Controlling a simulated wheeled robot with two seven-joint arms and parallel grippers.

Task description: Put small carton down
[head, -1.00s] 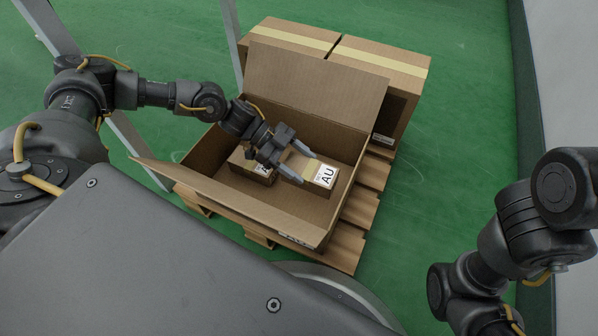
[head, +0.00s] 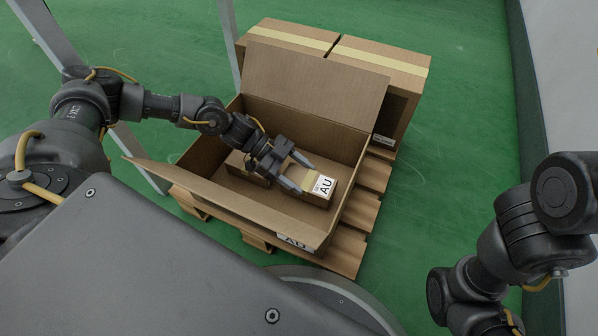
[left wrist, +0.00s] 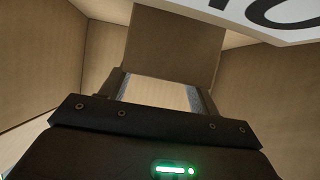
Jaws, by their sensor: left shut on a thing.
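The small carton (head: 314,195) is brown with a pale tape strip and a white AU label. It is inside the large open box (head: 345,155), towards its right side. My left gripper (head: 302,173) reaches in from the left and is shut on this carton, a finger on each side. I cannot tell whether the carton's underside touches the box floor. In the left wrist view the two fingers (left wrist: 160,92) have a pale surface between them, and part of a white label shows at the top right. My right gripper is out of view.
A second small carton (head: 252,171) sits in the box to the left, partly hidden by my left gripper. The box stands on a wooden pallet (head: 365,205) with its flaps open. Larger taped cartons (head: 385,58) stand behind. Green floor is clear at the right.

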